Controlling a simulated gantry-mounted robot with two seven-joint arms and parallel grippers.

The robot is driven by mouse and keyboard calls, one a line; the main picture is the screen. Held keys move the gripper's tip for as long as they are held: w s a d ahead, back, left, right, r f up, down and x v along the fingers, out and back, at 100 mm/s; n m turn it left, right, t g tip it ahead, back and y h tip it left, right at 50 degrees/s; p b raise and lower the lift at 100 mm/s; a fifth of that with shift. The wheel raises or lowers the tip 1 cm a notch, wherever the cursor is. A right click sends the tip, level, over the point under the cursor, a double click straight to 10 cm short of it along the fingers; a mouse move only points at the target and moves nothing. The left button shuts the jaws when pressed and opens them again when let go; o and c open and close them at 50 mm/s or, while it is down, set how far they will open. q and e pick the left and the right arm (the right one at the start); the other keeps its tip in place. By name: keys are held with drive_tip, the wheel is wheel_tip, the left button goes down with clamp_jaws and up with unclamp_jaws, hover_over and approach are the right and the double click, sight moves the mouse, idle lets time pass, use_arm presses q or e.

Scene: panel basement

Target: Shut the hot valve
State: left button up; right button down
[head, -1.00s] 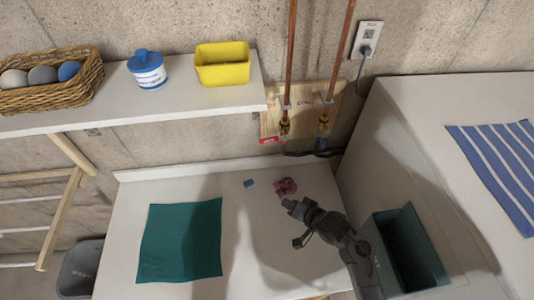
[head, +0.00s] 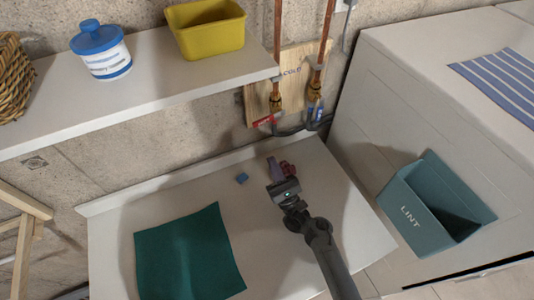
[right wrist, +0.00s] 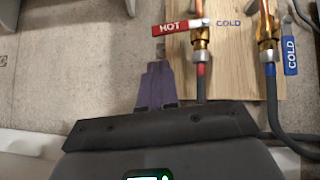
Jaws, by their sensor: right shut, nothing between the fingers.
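The hot valve (right wrist: 200,42) is a brass body on a copper pipe, with a red handle (right wrist: 181,27) marked HOT. Its handle points left, across the pipe, tilted slightly. In the head view the red handle (head: 264,121) shows small at the board's lower left. The cold valve (right wrist: 266,43) is to its right, its blue handle (right wrist: 290,55) pointing down along the pipe. My right gripper (head: 275,168) is shut and empty, below the valves and over the white counter. In the right wrist view its fingertips (right wrist: 157,68) are below the red handle, apart from it. My left gripper is out of view.
The valves are on a wooden board (right wrist: 233,80) with dark hoses below. A shelf (head: 150,95) with a yellow tub (head: 207,32) and blue-lidded jar (head: 101,50) juts out at left. A LINT bin (head: 425,215) is at right.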

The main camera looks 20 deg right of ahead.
sight(270, 119)
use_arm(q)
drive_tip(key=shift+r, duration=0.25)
use_arm(e)
drive_tip(key=x, duration=0.9)
use_arm(q)
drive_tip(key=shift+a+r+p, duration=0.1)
drive_tip(key=shift+p, duration=0.2)
use_arm(e)
drive_tip(key=shift+r, duration=0.15)
